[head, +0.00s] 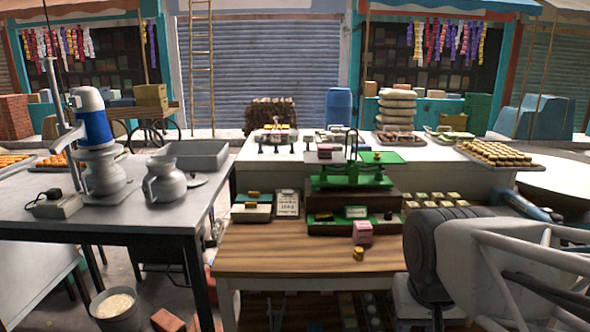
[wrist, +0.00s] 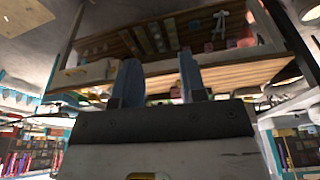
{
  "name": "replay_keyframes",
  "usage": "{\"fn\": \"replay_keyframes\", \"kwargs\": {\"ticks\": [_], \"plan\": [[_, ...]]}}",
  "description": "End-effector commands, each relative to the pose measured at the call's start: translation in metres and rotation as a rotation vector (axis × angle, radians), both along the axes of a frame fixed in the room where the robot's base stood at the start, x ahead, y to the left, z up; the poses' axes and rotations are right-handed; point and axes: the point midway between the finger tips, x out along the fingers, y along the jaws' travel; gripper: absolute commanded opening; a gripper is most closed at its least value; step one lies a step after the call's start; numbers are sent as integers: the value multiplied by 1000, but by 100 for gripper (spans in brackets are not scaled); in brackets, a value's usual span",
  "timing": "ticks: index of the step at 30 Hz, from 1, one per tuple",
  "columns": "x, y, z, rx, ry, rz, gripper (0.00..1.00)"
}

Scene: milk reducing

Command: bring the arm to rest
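My gripper (wrist: 158,62) shows in the wrist view as two blue fingers set well apart, with nothing held between them. The wrist view is steeply tilted, with a wooden surface and its edge beyond the fingers. In the head view, large grey and white parts that look like my own arm fill the lower right, over the right end of the wooden table (head: 300,258). The fingertips cannot be made out clearly there.
A green scale (head: 350,178) stands behind a pink block (head: 362,232) and a small yellow weight (head: 358,254). At left, a grey table (head: 140,215) bears a blue-and-white machine (head: 95,130) and a metal jug (head: 163,185). A bucket (head: 116,308) stands on the floor. The wooden table's front left is clear.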

Motion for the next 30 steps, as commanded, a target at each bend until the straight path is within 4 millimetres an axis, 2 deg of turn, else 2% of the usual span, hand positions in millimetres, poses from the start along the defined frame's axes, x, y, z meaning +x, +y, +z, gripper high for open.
{"fn": "replay_keyframes", "kwargs": {"ticks": [3,9,30], "plan": [[-21,3,-9,3,-2,33,38],[-34,5,-16,6,-1,58,38],[-34,5,-16,6,-2,59,38]]}}
